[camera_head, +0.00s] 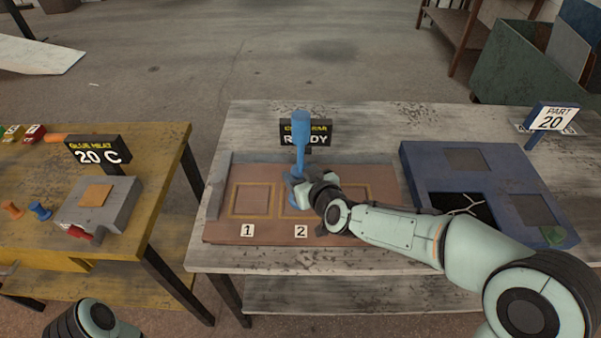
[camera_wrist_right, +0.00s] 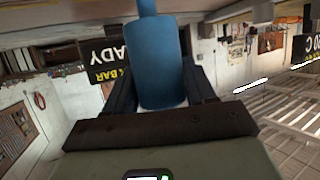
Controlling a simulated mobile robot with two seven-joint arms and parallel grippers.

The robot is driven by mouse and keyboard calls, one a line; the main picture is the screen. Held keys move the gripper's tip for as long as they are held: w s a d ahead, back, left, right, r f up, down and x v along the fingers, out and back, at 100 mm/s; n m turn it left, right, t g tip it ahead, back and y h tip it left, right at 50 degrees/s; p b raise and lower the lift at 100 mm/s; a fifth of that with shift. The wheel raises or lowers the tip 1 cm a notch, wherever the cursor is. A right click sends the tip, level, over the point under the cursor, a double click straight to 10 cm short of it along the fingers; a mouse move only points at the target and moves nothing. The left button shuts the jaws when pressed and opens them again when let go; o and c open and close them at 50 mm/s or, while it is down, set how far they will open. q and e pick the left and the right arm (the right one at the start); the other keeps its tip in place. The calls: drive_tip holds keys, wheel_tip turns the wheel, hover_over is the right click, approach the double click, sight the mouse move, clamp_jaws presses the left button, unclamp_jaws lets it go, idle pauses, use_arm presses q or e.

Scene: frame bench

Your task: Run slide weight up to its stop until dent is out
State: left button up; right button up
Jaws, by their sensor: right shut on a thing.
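A blue slide puller (camera_head: 301,154) stands upright over the brown panel (camera_head: 225,229), near the label 2. Its thick top end (camera_head: 301,124) is above a thinner shaft. My right gripper (camera_head: 303,184) is low on the puller, just above the panel, and is shut on a blue cylinder, which looks like the slide weight. In the right wrist view this weight (camera_wrist_right: 161,62) sits between the two dark fingers (camera_wrist_right: 162,95). The panel surface under the gripper is mostly hidden, so I cannot see the dent. My left gripper is out of view.
A sign reading READY (camera_head: 320,133) stands behind the puller. A blue box with openings (camera_head: 485,176) is on the right of the bench (camera_head: 255,262). A left table (camera_head: 155,150) holds a grey heater (camera_head: 118,205) with a 20 C sign (camera_head: 97,152). A gap separates the tables.

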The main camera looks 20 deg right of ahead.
drive_tip(key=shift+f, duration=0.4)
drive_tip(key=o, duration=1.4)
drive_tip(key=shift+r, duration=0.1)
drive_tip(key=shift+o, duration=0.2)
drive_tip(key=p+v, duration=0.1)
drive_tip(key=v, duration=1.2)
drive_tip(key=shift+s, duration=0.15)
